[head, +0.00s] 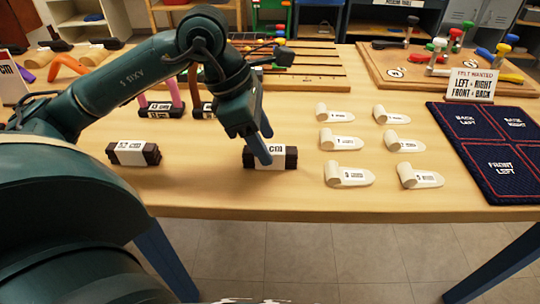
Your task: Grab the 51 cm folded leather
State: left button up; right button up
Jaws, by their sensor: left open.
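A dark brown folded leather with a white label (290,158) lies near the front edge of the table, at the middle of the head view. Its label ends in "cm", but my finger covers the number. A second, similar folded leather (153,155) lies to its left; its label number is too small to read surely. My left gripper (264,146) is open and points down over the middle leather. One finger overlaps its label in the picture; I cannot tell whether they touch. My right gripper is not in view.
Several cream labelled pieces (343,143) stand right of the middle leather. A dark blue mat (500,140) and a sign (471,85) are at the right. A wooden board (400,68) with coloured-handled tools lies behind. Bare table (215,185) lies between the two leathers.

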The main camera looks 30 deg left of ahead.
aim_at(270, 148)
pick_arm(q)
jog(key=shift+x, duration=1.55)
jog(key=shift+w, duration=0.1)
jog(key=shift+c, duration=0.3)
grip_shut()
